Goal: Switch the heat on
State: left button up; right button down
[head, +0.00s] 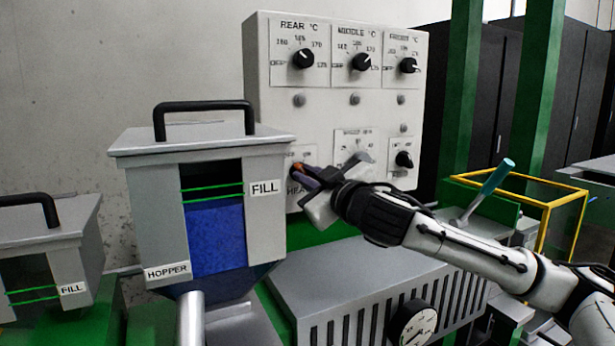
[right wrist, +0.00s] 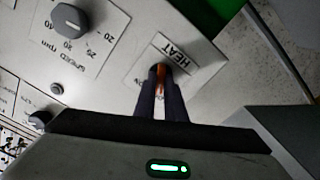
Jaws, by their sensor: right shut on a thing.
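The heat switch (head: 297,168) is a small orange-red knob at the lower left of the grey control panel (head: 269,125), and the hopper stands just left of it. My right gripper (head: 303,177) reaches it from the right and covers part of it and of its HEAT label. In the right wrist view the dark fingers (right wrist: 161,92) are shut around the orange switch (right wrist: 160,76), with the HEAT label (right wrist: 175,53) just beyond. The switch's exact setting is hard to read. My left gripper is not in view.
A grey hopper (head: 148,200) with blue filling stands close left of the switch. Three temperature knobs, the middle one (head: 361,62) among them, line the panel's top. A speed knob (right wrist: 70,20) sits near the switch. A vented grey housing (head: 350,270) lies below the arm.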

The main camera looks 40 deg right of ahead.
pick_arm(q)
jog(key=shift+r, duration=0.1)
pick_arm(e)
jog(key=m+p, duration=0.1)
jog(key=m, duration=0.7)
jog(key=shift+r+p, duration=0.1)
jog(key=shift+p, duration=0.2)
jog(key=shift+m+p, duration=0.65)
jog(key=shift+m, duration=0.55)
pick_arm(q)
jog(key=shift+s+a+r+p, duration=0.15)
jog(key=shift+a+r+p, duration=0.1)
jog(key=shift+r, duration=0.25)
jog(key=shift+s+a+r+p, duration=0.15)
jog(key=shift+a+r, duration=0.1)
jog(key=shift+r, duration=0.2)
pick_arm(e)
jog(key=shift+m, duration=0.6)
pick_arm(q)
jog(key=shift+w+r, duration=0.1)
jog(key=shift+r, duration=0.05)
pick_arm(e)
jog(key=shift+m, duration=0.3)
